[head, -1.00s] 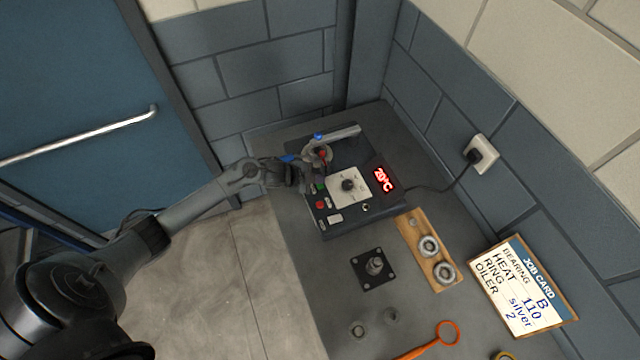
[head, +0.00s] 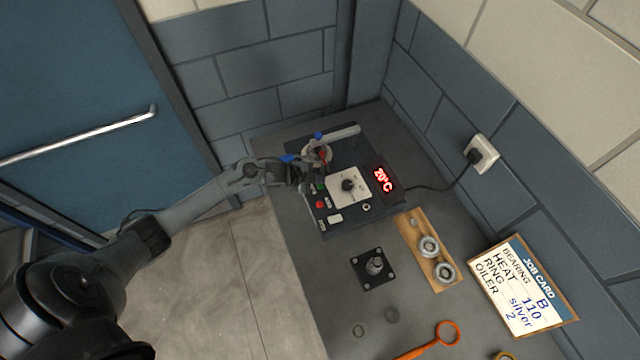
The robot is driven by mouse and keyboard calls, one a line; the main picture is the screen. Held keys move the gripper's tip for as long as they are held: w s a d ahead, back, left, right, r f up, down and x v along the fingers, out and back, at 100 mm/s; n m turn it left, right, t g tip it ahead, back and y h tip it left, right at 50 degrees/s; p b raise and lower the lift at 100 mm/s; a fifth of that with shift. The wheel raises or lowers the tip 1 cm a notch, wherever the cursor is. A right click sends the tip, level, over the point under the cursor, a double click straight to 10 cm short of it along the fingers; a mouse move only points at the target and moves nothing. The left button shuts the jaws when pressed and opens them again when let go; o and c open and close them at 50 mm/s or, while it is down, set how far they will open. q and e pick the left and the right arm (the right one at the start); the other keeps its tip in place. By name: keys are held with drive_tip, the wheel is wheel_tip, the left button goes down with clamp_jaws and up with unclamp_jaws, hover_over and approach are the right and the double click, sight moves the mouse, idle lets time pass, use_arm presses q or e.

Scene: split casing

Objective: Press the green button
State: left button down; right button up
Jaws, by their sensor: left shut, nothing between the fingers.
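The dark heater unit (head: 352,219) sits on the grey bench. Its green button (head: 320,187) shows on the left part of the panel, just above a red button (head: 320,205). My left gripper (head: 312,184) is shut and empty, with its tips right beside the green button. Whether the tips touch the button cannot be told from this view. A white dial plate with a black knob (head: 348,185) is to the right of the button. The red display (head: 384,180) reads 20°C. My right gripper is not in view.
A wooden board with two bearings (head: 428,246), a black plate with a post (head: 374,268), small rings and an orange-handled tool (head: 446,334) lie on the bench. A job card (head: 522,286) stands at right. A cable runs to the wall socket (head: 482,153).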

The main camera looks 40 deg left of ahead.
sight(317, 186)
use_arm(q)
drive_tip(key=shift+f, duration=0.15)
drive_tip(key=shift+f, duration=0.3)
drive_tip(key=shift+f+b, duration=0.55)
idle(0.7)
drive_tip(key=shift+r, duration=0.1)
drive_tip(key=shift+r+p, duration=0.9)
drive_tip(key=shift+p, duration=0.05)
wheel_tip(317, 186, up, 5)
drive_tip(key=p, duration=0.4)
drive_tip(key=shift+p, duration=0.35)
